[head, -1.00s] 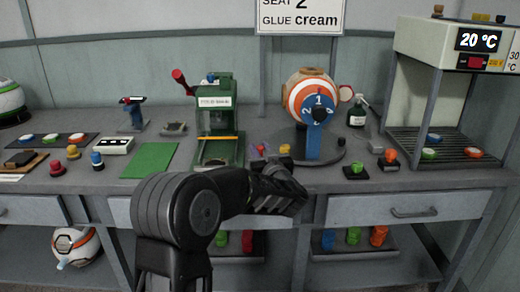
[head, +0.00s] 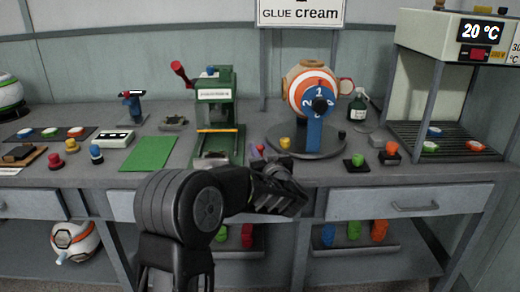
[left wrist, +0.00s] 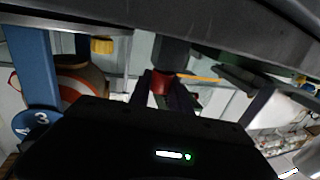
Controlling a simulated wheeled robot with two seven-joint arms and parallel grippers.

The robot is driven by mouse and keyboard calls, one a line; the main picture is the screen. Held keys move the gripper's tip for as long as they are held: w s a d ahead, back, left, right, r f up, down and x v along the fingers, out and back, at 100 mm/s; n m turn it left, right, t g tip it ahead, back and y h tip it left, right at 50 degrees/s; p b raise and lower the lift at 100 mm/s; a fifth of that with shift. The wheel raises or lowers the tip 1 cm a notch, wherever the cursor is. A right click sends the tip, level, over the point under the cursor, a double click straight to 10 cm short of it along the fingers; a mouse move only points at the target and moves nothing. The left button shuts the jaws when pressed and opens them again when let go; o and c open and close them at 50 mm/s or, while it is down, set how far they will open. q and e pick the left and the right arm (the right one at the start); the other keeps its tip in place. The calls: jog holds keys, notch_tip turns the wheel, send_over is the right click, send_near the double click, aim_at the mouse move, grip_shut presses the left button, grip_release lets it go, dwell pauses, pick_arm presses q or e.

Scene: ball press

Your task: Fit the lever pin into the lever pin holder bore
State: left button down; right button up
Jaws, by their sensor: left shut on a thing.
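My left gripper (head: 280,188) is in front of the bench's front edge, to the right of the green press (head: 215,112). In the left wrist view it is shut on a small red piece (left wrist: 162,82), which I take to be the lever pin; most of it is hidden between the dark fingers. A small pink-red tip (head: 260,148) shows just beyond the gripper in the head view; I cannot tell if it is the same piece. The press has a red-ended lever (head: 179,69) at its upper left. I cannot make out the holder bore. My right gripper is not in view.
A blue stand with a striped ball (head: 313,92) is behind and right of my gripper, with a yellow knob (head: 285,143) near it. Colored buttons and a green mat (head: 149,153) lie left. A heater (head: 445,60) stands right. Drawers are below the bench edge.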

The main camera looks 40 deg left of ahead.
pick_arm(q)
jog(key=shift+f, duration=0.25)
jog(key=c, duration=1.1)
grip_release()
jog(key=shift+d, duration=0.1)
jog(key=v, duration=0.7)
jog(key=shift+s+d+p, duration=0.25)
jog(key=shift+p, duration=0.05)
